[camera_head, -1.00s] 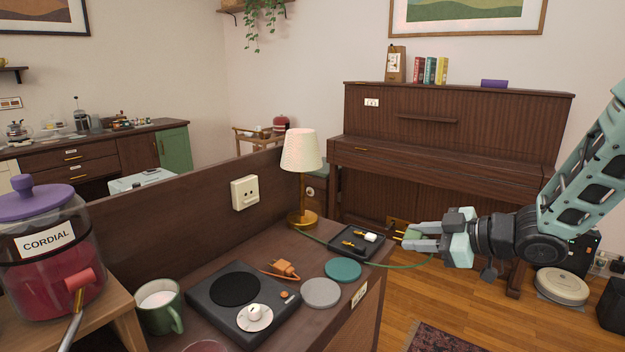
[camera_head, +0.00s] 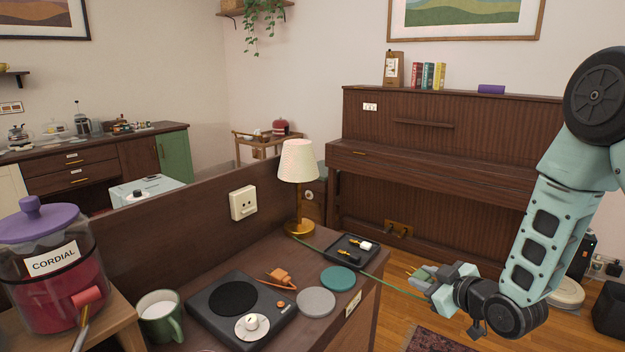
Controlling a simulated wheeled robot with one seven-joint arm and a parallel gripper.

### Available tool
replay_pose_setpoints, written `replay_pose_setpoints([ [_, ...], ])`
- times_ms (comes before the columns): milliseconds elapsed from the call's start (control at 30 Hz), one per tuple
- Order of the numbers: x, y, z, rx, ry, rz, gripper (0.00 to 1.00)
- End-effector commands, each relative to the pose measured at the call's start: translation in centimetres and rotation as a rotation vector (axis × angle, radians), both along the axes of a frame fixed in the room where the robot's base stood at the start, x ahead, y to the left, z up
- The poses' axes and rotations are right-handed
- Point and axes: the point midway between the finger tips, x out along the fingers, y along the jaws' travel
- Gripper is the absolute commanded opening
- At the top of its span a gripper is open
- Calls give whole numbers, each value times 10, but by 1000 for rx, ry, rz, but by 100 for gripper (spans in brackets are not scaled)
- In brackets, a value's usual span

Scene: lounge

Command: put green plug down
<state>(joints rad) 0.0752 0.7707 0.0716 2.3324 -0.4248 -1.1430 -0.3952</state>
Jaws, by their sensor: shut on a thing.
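My gripper (camera_head: 429,281) is at the right, off the right end of the brown cabinet (camera_head: 336,321) and above the wooden floor. It is shut on the green plug (camera_head: 423,273), which shows only partly at the fingertips, its pins towards the left. The plug's green cord (camera_head: 385,281) runs from the lamp (camera_head: 299,185) across the cabinet top and over its right edge to the gripper.
A black tray (camera_head: 335,258) holds a white plug (camera_head: 362,245) and a dark piece. A teal disc (camera_head: 338,278), grey disc (camera_head: 315,302), orange plug (camera_head: 282,278) and black turntable-like device (camera_head: 205,317) crowd the cabinet top. A cream socket (camera_head: 243,203) is on the panel.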

Motion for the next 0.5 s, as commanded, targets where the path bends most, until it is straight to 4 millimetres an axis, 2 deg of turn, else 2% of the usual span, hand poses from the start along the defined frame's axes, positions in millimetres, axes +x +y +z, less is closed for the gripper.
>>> replay_pose_setpoints([
  [100, -12, -23, -31, 1, 12, -151, 4],
  [200, -22, -42, -51, 0, 9, -256, 4],
  [333, -35, -59, -69, 1, 5, -348, 4],
  [500, -48, -71, -80, 2, 3, -406, 4],
])
